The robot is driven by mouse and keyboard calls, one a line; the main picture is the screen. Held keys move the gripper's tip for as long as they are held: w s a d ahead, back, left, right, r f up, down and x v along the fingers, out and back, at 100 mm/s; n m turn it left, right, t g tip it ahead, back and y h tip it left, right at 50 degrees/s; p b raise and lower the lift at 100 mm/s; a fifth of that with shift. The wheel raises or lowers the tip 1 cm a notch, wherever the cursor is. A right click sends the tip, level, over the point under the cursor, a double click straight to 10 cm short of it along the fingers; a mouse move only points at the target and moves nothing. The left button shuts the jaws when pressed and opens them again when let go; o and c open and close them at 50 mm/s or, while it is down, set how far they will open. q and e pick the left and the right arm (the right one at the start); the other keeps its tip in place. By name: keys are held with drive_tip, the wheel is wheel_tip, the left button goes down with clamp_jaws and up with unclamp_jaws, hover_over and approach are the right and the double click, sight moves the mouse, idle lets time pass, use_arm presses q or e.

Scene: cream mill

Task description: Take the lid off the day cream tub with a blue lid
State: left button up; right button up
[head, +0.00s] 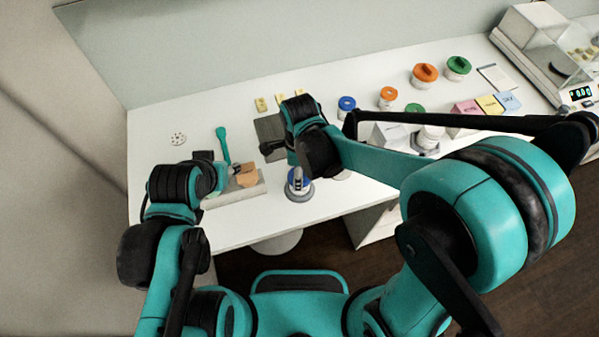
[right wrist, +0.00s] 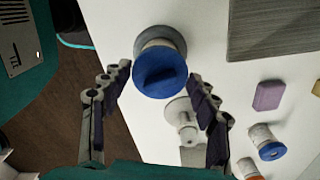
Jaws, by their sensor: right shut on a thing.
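A white tub (right wrist: 153,44) with a blue lid (right wrist: 160,76) stands on a round grey base at the table's front edge. The lid has a raised ridge on top. In the head view, the lid (head: 292,182) is partly covered by a grey finger. I cannot tell whether the lid is apart from the tub. My left gripper (head: 212,167) is beside a shallow tray (head: 236,196) at the left; its jaws are not clear.
Another blue-lidded tub (head: 346,104) stands farther back. Orange-lidded (head: 388,95) and green-lidded (head: 458,66) tubs stand to the right. A grey mat (head: 268,128) lies behind my right gripper. A teal spatula (head: 223,143) is by the tray. A scale (head: 548,55) is at the back right.

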wheel_tip(320, 180, up, 3)
drive_tip(key=shift+r+p, duration=0.15)
drive_tip(key=shift+p, duration=0.3)
drive_tip(key=s+d+r+p, duration=0.2)
drive_tip(key=s+d+r, duration=0.4)
drive_tip(key=d, duration=0.4)
drive_tip(key=shift+r+p, duration=0.75)
drive_tip(key=shift+r, duration=0.05)
drive_tip(key=shift+c, duration=0.5)
drive_tip(key=shift+r+p, duration=0.5)
drive_tip(key=shift+r, duration=0.05)
wheel_tip(320, 180, up, 3)
drive_tip(key=p, duration=0.2)
drive_tip(key=shift+p, duration=0.3)
